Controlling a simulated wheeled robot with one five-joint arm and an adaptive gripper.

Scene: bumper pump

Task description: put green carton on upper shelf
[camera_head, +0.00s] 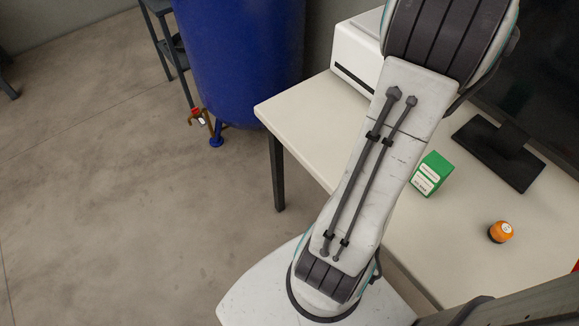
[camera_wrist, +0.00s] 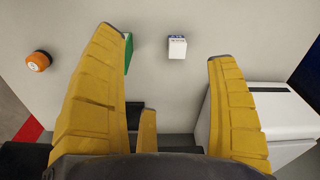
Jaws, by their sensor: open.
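The green carton (camera_head: 432,173), with a white label, stands on the white table (camera_head: 300,107) just right of my arm in the head view. In the wrist view only a green strip of the carton (camera_wrist: 128,52) shows beside the left finger, which hides the rest. My gripper (camera_wrist: 165,44) is open, its yellow fingers wide apart with nothing held between them. It points at the tabletop, apart from the carton. The gripper is not visible in the head view. I cannot make out an upper shelf in either view.
A small white box (camera_wrist: 177,47) stands in view between the fingers. An orange-topped object (camera_head: 501,231) sits near the carton. A black monitor stand (camera_head: 497,150) and a white machine (camera_head: 357,55) occupy the table's back.

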